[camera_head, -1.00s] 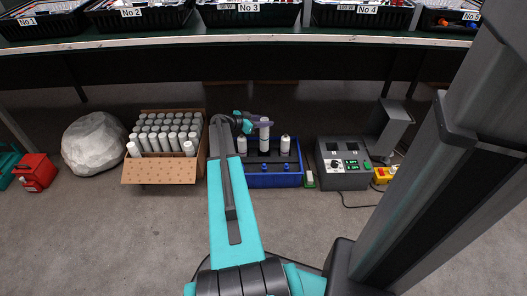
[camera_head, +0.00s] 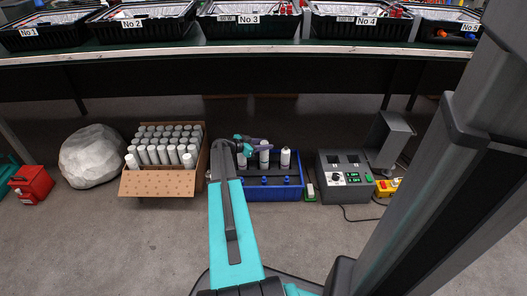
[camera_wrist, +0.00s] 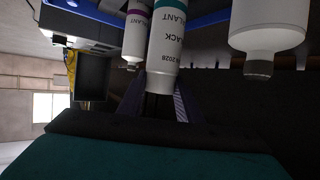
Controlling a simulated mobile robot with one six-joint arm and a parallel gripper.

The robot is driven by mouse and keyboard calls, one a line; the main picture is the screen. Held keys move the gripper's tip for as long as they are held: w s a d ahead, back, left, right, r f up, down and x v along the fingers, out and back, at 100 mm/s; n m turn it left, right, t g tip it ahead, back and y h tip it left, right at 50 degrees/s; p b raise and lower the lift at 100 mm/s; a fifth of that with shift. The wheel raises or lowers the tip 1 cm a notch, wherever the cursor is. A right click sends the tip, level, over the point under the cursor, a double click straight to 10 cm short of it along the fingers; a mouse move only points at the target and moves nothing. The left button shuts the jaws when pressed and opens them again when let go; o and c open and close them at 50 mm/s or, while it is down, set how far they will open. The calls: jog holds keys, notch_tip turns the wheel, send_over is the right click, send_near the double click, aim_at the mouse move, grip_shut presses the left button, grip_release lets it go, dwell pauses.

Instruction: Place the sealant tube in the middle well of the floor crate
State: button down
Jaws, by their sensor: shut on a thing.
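The held sealant tube (camera_head: 264,158) is white and upright, and stands between two other white tubes at the blue floor crate (camera_head: 275,195). In the wrist view the held sealant tube (camera_wrist: 175,38) shows a teal band and black lettering. My gripper (camera_head: 257,148) is shut on it; in the wrist view its fingers (camera_wrist: 160,105) flank the capped end. The left tube (camera_head: 242,160) and right tube (camera_head: 285,158) stand in the crate. The held tube's top is slightly higher than theirs. My arm hides part of the crate's left side, and whether the tube touches the crate floor cannot be told.
Blue knob-like pieces (camera_head: 286,180) sit along the crate's front. A cardboard box of several white tubes (camera_head: 158,184) is left of the crate. A grey control unit (camera_head: 344,178) stands to the right. A shelf with black bins (camera_head: 248,32) runs behind. The front floor is clear.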

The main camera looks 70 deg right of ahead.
jog(key=shift+f+b, duration=0.3)
jog(key=shift+f, duration=1.05)
jog(key=c, duration=1.3)
grip_release()
jog(key=shift+o, duration=0.2)
jog(key=p+v, duration=0.4)
jog(key=v, duration=0.8)
